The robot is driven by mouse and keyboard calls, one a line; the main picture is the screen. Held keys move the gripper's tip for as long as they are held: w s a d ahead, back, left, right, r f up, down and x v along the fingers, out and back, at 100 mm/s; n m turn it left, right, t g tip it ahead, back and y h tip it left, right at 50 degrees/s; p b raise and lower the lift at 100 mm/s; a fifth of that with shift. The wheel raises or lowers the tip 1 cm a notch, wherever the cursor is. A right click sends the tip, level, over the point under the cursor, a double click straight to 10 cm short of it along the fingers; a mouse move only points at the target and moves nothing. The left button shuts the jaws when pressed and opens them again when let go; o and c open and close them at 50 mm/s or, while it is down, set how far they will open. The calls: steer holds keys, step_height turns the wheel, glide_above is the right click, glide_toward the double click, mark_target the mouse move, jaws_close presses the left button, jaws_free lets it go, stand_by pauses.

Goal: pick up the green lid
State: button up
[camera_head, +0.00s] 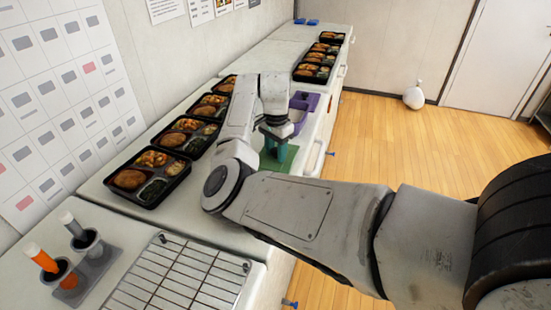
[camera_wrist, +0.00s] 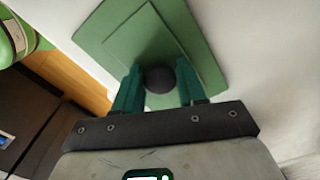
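The green lid (camera_head: 290,157) is a flat square plate on the white counter, near its right edge, partly hidden behind my arm and gripper. In the wrist view the lid (camera_wrist: 110,32) has a raised inner square and a round dark knob (camera_wrist: 159,80). My gripper (camera_head: 272,143) points down over the lid. In the wrist view its two teal fingers (camera_wrist: 158,72) stand on either side of the knob, with slim gaps visible between knob and fingers. The gripper looks open around the knob, and I cannot see it touching.
A purple container (camera_head: 309,101) stands just behind my gripper. Filled black bento trays (camera_head: 146,204) line the wall side, with more trays (camera_head: 299,76) farther back. A wire rack (camera_head: 165,290) and a grey holder (camera_head: 98,268) with orange and grey-handled tools are in front.

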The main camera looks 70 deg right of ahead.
steer(key=c, duration=0.6)
steer(key=shift+r, duration=0.1)
